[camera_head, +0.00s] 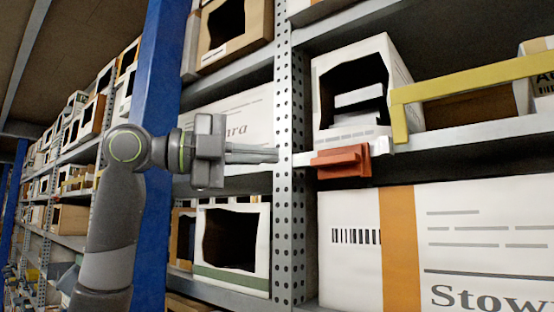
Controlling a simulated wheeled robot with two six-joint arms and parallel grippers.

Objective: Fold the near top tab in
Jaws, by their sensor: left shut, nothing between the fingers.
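A white open-front box (403,90) stands on the upper right shelf, with a dark, ragged-edged opening facing me. A pale tab with faint print (350,134) lies along the bottom edge of that opening, and pale pieces show inside. I cannot tell for sure which flap is the near top tab. My left gripper (277,155) is shut and empty, its fingers pointing right. In the picture its tips overlap the perforated upright, left of and a little below the box; they look apart from the box. My right gripper is out of view.
A red block-like piece (341,163) sits at the shelf edge below the box. A yellow bar (470,82) spans the shelf to the right. A perforated upright (290,230) and a blue post (157,85) stand nearby. A large striped carton (350,275) fills the lower shelf.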

